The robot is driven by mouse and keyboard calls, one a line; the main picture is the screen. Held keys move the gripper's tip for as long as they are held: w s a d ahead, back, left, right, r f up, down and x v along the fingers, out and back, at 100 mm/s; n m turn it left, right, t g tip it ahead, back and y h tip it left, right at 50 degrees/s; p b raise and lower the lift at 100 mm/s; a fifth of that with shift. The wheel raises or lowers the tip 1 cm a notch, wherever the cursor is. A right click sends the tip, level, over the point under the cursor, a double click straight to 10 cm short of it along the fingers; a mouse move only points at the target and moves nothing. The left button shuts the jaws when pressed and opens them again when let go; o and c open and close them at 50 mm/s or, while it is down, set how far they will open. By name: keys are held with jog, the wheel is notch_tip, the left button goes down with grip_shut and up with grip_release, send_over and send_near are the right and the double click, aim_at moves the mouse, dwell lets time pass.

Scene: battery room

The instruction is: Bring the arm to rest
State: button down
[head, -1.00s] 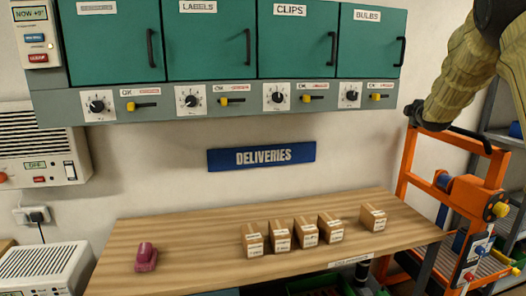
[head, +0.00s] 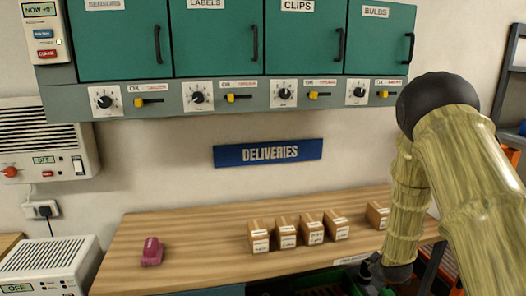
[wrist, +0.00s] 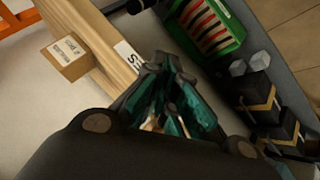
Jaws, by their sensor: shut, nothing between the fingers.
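My arm comes in from the right in the head view and bends down in front of the table's right end. My gripper (head: 372,272) hangs low by the table's front edge, small and dark there. In the wrist view my gripper (wrist: 172,100) has its teal-padded fingers drawn together with nothing held. The wooden table (head: 190,215) lies behind it. A small carton (wrist: 68,58) stands near the table edge in the wrist view, apart from the fingers. My arm partly covers the rightmost carton (head: 377,215) in the head view.
Several cartons (head: 285,232) stand in a row on the table, with a pink object (head: 151,252) at left. Green cabinets (head: 215,40) and knobs hang above. A green crate (wrist: 208,25) and dark boxes (wrist: 262,98) lie below the table edge. The table's middle left is clear.

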jog(key=s+a+f+m+g, duration=0.1)
jog(key=s+a+f, duration=0.2)
jog(key=s+f, duration=0.4)
jog(key=s+a+f+m+g+y, duration=0.1)
jog(key=s+a+f+g, duration=0.2)
jog(key=s, duration=0.5)
jog(key=s+a+f+m, duration=0.2)
jog(key=s+a+f, duration=0.1)
jog(key=s+f, duration=0.45)
jog(key=s+a+f+m+g, duration=0.1)
jog(key=s+a+f+g, duration=0.1)
jog(key=s, duration=1.1)
jog(key=s+a+f+m+g, duration=0.2)
jog(key=s+a, duration=0.3)
jog(key=s, duration=0.9)
jog(key=shift+s+a+g+y, duration=0.15)
jog(key=shift+s+g+y, duration=0.1)
jog(key=shift+g+y, duration=0.15)
